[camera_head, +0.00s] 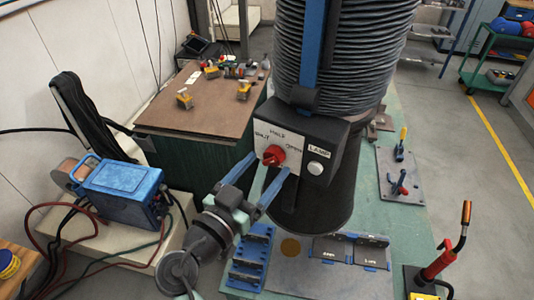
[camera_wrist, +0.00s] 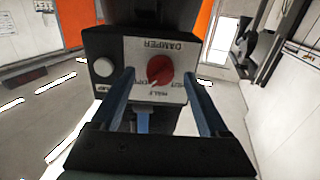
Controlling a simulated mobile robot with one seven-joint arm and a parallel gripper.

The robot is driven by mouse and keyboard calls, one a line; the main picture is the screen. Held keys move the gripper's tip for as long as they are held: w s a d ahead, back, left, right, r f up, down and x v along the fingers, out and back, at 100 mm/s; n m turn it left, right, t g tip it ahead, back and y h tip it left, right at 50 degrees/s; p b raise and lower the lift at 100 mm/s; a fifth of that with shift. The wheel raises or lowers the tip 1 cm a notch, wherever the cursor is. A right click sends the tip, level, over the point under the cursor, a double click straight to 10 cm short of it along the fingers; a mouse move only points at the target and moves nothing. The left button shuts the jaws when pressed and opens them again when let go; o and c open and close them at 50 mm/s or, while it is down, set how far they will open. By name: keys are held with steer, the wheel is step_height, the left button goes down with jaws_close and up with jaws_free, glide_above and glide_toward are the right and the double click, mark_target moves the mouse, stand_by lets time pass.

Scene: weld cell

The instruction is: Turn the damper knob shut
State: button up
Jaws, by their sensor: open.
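The red damper knob (camera_head: 273,155) sits on a white plate (camera_head: 292,152) marked SHUT, HALF and OPEN, on the front of a black box. In the wrist view the knob (camera_wrist: 160,70) and its plate appear upside down, with DAMPER above. I cannot tell for sure which mark the knob points to. My gripper (camera_head: 266,166) is open in front of the plate. Its two blue fingers lie one on each side of the knob, apart from it, as the wrist view also shows (camera_wrist: 158,73). I cannot tell how close the fingertips are to the plate.
A white round LAMP button (camera_head: 315,168) is beside the plate on the same box. A ribbed black duct (camera_head: 345,50) rises behind it. Blue racks (camera_head: 250,258), a clamp plate (camera_head: 400,173) and a red-handled tool (camera_head: 440,262) are on the green bench below.

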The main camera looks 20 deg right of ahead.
steer(key=shift+x, duration=0.85)
jaws_close()
